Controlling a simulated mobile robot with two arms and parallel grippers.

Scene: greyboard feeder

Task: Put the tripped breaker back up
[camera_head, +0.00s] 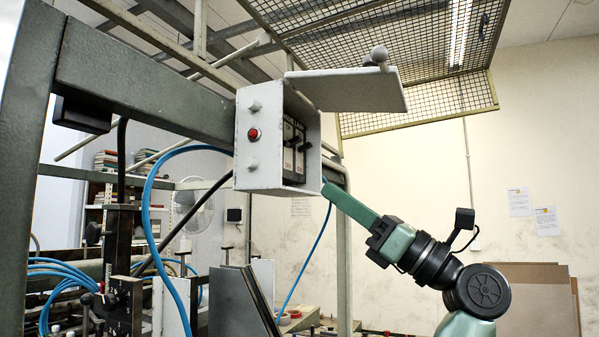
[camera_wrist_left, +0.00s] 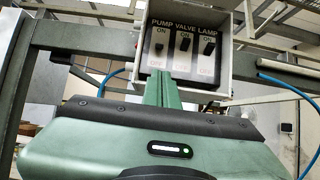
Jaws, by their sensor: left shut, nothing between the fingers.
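A white breaker box (camera_head: 243,165) hangs on the green frame with its flap open. In the left wrist view its dark panel (camera_wrist_left: 200,73) carries three breakers marked PUMP, VALVE and LAMP, with ON above and OFF below. The pump lever (camera_wrist_left: 162,45), valve lever (camera_wrist_left: 185,44) and lamp lever (camera_wrist_left: 209,48) show as small dark knobs; I cannot tell surely which one is tripped. My left gripper (camera_head: 328,190) is shut and empty by the box's lower right edge. My right gripper is out of view.
The open flap (camera_head: 350,90) juts out above the box's opening. A red button (camera_head: 253,134) sits on the box's side. Blue hoses (camera_head: 148,200) loop left of and below it. A mesh guard (camera_head: 400,50) hangs above. The space right of the box is open.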

